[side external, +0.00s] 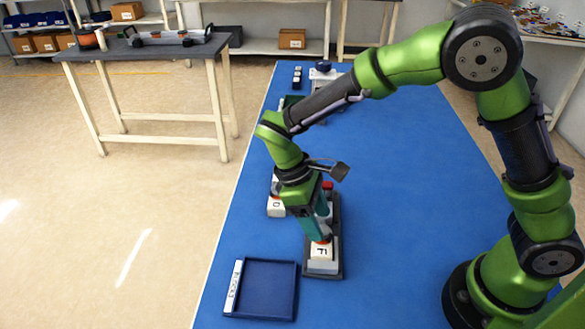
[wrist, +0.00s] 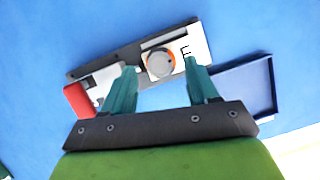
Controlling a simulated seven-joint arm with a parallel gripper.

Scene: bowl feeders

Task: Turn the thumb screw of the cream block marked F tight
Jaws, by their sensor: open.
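The cream block marked F (side external: 322,252) sits at the near end of a dark fixture (side external: 339,272). In the wrist view the block (wrist: 200,45) shows its letter F right of the round grey thumb screw (wrist: 158,63), which has an orange ring around it. My gripper (side external: 322,236) points down over the block, its fingertips low at the screw. In the wrist view my gripper (wrist: 160,66) is open, with one teal finger on each side of the screw. Gaps show between screw and fingers there; depth is hard to judge.
A blue tray (side external: 268,262) with a white labelled edge lies left of the fixture. A cream block marked D (side external: 276,208) stands behind, partly hidden by my arm. The fixture's red part (wrist: 78,100) is at its other end. Blue table right of the fixture is clear.

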